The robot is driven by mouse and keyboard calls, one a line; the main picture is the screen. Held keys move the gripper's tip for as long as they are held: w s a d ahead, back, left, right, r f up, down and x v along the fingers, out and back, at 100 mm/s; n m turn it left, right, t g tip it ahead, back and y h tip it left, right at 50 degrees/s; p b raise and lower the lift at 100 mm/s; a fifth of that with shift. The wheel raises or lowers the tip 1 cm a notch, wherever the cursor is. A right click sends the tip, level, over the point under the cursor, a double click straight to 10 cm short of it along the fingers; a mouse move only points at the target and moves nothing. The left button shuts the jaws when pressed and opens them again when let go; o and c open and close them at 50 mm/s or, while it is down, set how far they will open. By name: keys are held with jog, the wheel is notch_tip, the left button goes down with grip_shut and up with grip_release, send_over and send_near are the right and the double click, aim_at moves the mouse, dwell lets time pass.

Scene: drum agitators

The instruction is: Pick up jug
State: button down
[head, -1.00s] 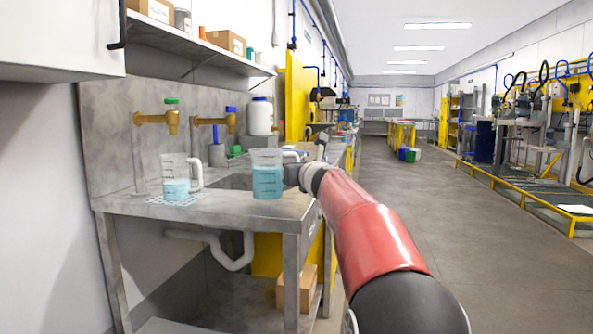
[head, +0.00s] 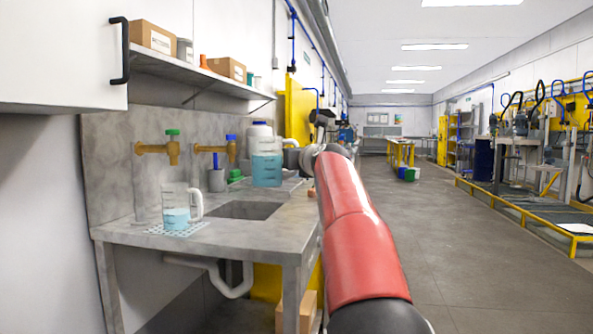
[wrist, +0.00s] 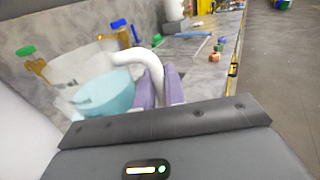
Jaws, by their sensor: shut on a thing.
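A clear jug (head: 267,163) with blue liquid is held up above the right side of the sink bench in the head view. In the wrist view the same jug (wrist: 100,92) shows its white handle (wrist: 150,72) between the purple finger pads. My gripper (wrist: 158,88) is shut on that handle, at the jug's right side. The jug is roughly upright in the head view. A second jug (head: 176,212), also with blue liquid and a white handle, stands on a patterned mat (head: 178,229) at the bench's left.
The bench (head: 150,238) has a sink basin (head: 243,209) in the middle. Behind it are a green-topped tap (head: 172,148), a blue-topped tap (head: 230,148) and a white container (head: 259,133). A shelf (head: 205,80) with boxes hangs above. The floor aisle (head: 440,230) at right is clear.

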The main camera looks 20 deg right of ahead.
jog(key=shift+r, duration=3.2)
jog(key=shift+r, duration=0.1)
